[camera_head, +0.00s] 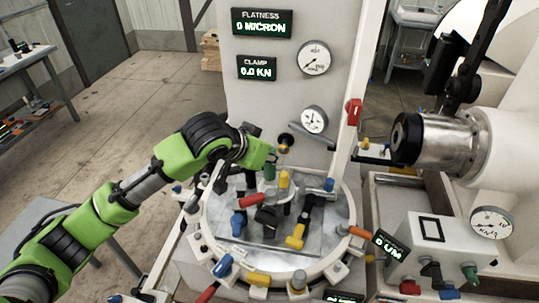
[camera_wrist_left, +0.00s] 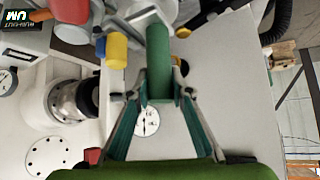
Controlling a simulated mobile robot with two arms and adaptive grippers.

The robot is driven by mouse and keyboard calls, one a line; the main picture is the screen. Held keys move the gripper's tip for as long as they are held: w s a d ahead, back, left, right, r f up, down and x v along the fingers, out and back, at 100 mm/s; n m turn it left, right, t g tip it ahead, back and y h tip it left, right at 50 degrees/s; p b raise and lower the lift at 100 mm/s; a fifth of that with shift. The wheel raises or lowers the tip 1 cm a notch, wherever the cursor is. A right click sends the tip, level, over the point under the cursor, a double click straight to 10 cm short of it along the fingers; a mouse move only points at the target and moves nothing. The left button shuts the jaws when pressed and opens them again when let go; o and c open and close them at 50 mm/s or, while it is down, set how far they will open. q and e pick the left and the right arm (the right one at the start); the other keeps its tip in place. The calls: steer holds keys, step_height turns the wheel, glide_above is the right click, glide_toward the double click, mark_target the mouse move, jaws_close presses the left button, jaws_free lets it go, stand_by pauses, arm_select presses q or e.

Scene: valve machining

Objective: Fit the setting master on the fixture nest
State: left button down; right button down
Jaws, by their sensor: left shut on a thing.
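My left gripper (camera_head: 266,160) is above the back part of the round fixture (camera_head: 213,250). In the left wrist view its two fingers (camera_wrist_left: 158,93) are closed around a green cylinder (camera_wrist_left: 158,50). The green cylinder also shows below the gripper in the head view (camera_head: 269,173). I cannot tell whether this cylinder is the setting master, or whether its lower end touches anything. The fixture's middle carries a yellow peg (camera_head: 284,180), a black part (camera_head: 266,217) and a yellow block (camera_head: 296,238); they partly hide the nest. My right gripper is not in view.
A column with displays (camera_head: 262,24) and dial gauges (camera_head: 313,58) stands behind the fixture. Several coloured clamps and handles ring the fixture's rim. A large machine with a steel spindle (camera_head: 440,140) and a gauge box (camera_head: 440,240) stand at the right.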

arm_select(q)
steer(key=shift+r, duration=0.2)
steer(key=shift+p, duration=0.45)
steer(key=shift+f+b, duration=0.4)
steer(key=shift+f, duration=0.8)
steer(key=c, duration=1.8)
jaws_free()
steer(key=shift+o, duration=0.2)
steer(key=shift+s+f, duration=0.1)
steer(key=shift+f, duration=0.05)
steer(key=v, duration=1.2)
